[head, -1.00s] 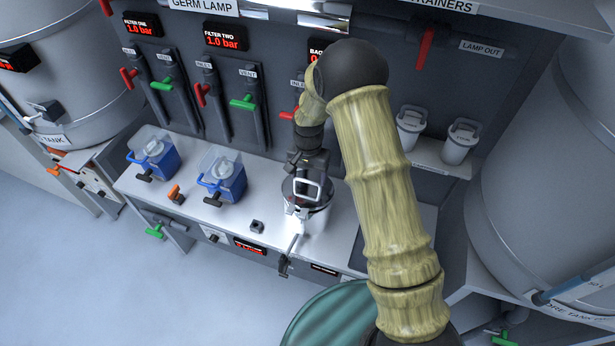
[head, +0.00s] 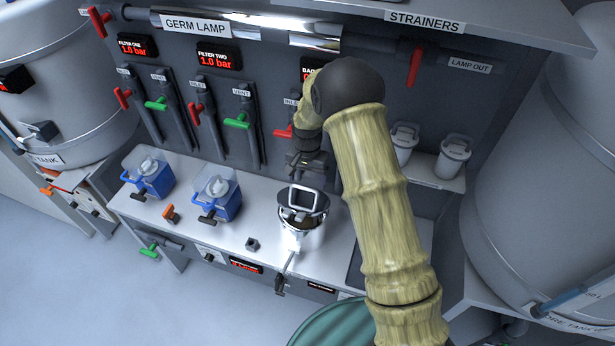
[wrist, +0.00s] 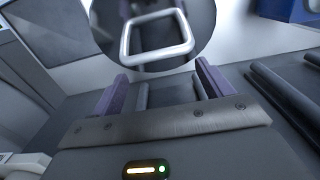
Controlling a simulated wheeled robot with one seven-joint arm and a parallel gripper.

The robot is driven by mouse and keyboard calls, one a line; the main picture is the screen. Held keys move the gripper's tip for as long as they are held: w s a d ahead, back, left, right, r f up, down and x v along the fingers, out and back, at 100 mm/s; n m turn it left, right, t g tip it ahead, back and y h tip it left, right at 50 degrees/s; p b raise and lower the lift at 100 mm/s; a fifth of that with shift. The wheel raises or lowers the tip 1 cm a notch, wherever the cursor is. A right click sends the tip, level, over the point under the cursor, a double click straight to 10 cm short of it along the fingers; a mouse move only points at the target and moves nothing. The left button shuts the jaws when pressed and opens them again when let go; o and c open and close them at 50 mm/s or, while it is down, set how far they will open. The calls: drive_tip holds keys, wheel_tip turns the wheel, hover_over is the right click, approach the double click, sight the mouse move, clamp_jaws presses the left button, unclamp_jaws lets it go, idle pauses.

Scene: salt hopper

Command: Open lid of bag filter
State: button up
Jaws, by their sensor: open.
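The bag filter (head: 303,240) is a shiny metal canister on the bench, below the "BAG" display. Its dark lid (head: 297,197) with a grey square loop handle (head: 322,203) appears tilted up at the back, with a brownish opening in front; its exact angle is hard to tell. My gripper (head: 304,168) is just behind and above the lid, partly hidden by my arm. In the wrist view, my gripper (wrist: 165,87) has its purple fingers apart with nothing between them. The loop handle (wrist: 158,52) and dark round lid (wrist: 108,22) lie beyond the fingertips, apart from them.
Two blue-based filter housings (head: 217,197) stand left of the canister. Red inlet levers (head: 283,132) and green vent levers (head: 238,121) are on the panel behind. White strainers (head: 453,158) sit on a shelf at right. A clamp-like handle (head: 281,283) hangs at the bench front.

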drive_tip(key=shift+o, duration=1.3)
wheel_tip(320, 180, up, 17)
drive_tip(key=b, duration=0.3)
drive_tip(key=shift+r, duration=0.2)
